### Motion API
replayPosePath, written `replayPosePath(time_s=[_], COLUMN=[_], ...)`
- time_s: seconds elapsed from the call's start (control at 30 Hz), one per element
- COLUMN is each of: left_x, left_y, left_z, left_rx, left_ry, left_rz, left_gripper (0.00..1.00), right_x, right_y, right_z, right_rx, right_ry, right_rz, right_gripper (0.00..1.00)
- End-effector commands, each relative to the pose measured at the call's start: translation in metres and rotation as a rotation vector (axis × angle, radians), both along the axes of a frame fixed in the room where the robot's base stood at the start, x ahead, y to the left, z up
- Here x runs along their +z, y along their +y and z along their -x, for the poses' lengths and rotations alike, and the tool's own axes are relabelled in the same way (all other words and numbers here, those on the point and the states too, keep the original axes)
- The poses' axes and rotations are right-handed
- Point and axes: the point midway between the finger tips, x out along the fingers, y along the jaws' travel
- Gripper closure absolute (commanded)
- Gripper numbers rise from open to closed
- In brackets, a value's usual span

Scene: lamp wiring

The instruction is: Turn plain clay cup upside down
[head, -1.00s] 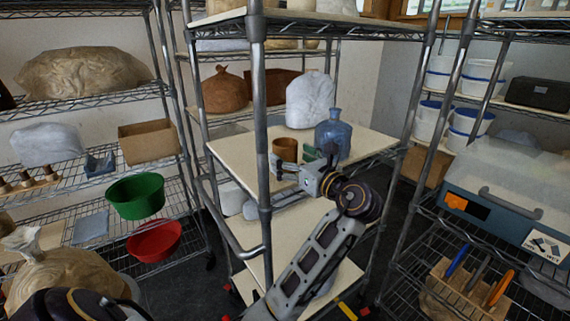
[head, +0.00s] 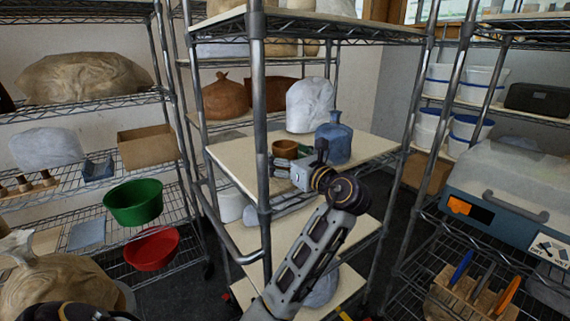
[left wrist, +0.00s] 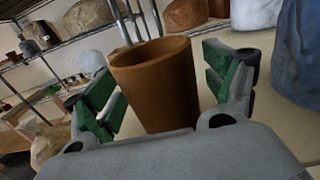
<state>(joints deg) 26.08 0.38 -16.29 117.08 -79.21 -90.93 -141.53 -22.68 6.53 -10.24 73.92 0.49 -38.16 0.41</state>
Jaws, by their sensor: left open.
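The plain clay cup (head: 286,149) is brown and stands upright on the pale middle shelf board, near its front left part. In the left wrist view the cup (left wrist: 158,85) shows its open rim upward, between the two green-padded fingers. My left gripper (head: 290,165) is at the cup in the head view and hides its lower part. In the left wrist view the gripper (left wrist: 165,90) is open, with a finger on each side of the cup. A gap shows at the left finger; contact at the right one cannot be told. My right gripper is not in view.
A blue bottle vase (head: 334,140) stands just right of the cup. A white wrapped lump (head: 311,104) stands behind it. Metal shelf posts (head: 259,130) rise left of my gripper. The shelf board (head: 368,146) is bare to the right of the vase.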

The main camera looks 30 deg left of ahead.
Motion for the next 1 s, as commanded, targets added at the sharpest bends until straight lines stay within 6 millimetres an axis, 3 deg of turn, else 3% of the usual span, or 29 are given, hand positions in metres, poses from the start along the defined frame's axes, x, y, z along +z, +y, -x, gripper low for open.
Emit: replayPosePath(time_s=[0.4,0.83,1.0], left_x=[0.0001,0.0,0.0006], left_y=[-0.0001,-0.0002,-0.0002], left_z=[-0.0001,0.0,0.0001], left_rx=[0.0,0.0,0.0], left_ry=[0.0,0.0,-0.001], left_rz=[0.0,0.0,-0.001], left_gripper=[0.16,0.72,0.72], right_x=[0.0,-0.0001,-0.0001], right_y=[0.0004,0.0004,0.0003], right_z=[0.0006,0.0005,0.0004], right_rx=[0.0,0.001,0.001], right_ry=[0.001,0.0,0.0], right_rz=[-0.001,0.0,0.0], right_gripper=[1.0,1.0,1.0])
